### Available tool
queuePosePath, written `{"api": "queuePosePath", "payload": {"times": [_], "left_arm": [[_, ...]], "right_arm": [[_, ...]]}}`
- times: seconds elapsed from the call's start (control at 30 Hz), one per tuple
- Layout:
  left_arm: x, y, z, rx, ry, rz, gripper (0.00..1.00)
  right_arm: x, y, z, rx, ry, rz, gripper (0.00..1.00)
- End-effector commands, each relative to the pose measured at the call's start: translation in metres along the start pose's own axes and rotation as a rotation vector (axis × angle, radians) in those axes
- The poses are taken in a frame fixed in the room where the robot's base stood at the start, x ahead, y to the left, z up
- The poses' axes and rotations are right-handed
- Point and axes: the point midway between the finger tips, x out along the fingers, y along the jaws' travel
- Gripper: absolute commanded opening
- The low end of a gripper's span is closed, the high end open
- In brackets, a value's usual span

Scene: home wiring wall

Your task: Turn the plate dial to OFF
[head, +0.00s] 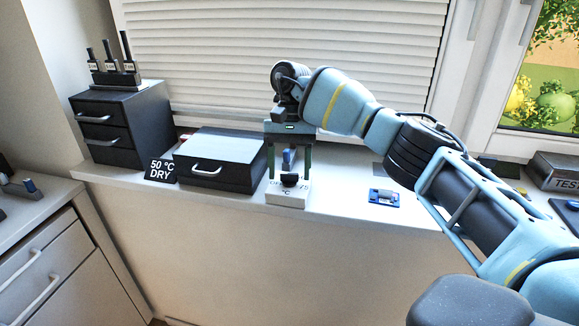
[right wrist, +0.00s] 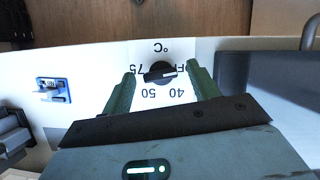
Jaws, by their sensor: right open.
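The plate dial is a black knob (head: 291,179) on a small white plate (head: 288,196) at the front edge of the counter. In the right wrist view the knob (right wrist: 160,72) appears upside down, with "40", "50", "75", "°C" and a partly covered "OFF" around it. A light line crosses the knob nearly level, slanting up to the right; which mark it points at is not certain. My right gripper (head: 290,176) points down over the plate, open, with one green finger on each side of the knob. Finger contact cannot be told. My left gripper is not in view.
A small blue board (head: 383,197) lies to the right. A tester box (head: 555,172) is at the far right.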

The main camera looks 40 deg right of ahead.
Motion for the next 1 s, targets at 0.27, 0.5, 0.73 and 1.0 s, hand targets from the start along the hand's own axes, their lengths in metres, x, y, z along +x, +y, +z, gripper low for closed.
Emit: {"api": "queuePosePath", "payload": {"times": [0.27, 0.5, 0.73, 1.0], "left_arm": [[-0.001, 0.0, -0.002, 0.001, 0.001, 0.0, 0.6], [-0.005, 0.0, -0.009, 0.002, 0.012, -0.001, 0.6], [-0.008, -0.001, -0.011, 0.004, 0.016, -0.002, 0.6], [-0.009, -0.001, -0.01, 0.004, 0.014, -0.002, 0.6]], "right_arm": [[-0.009, -0.001, 0.0, 0.0, 0.001, 0.001, 0.6], [-0.038, -0.001, 0.001, 0.002, 0.001, 0.0, 0.6], [-0.055, -0.001, 0.0, 0.001, -0.006, 0.006, 0.6], [-0.065, -0.001, 0.0, 0.001, -0.015, 0.009, 0.6]]}}
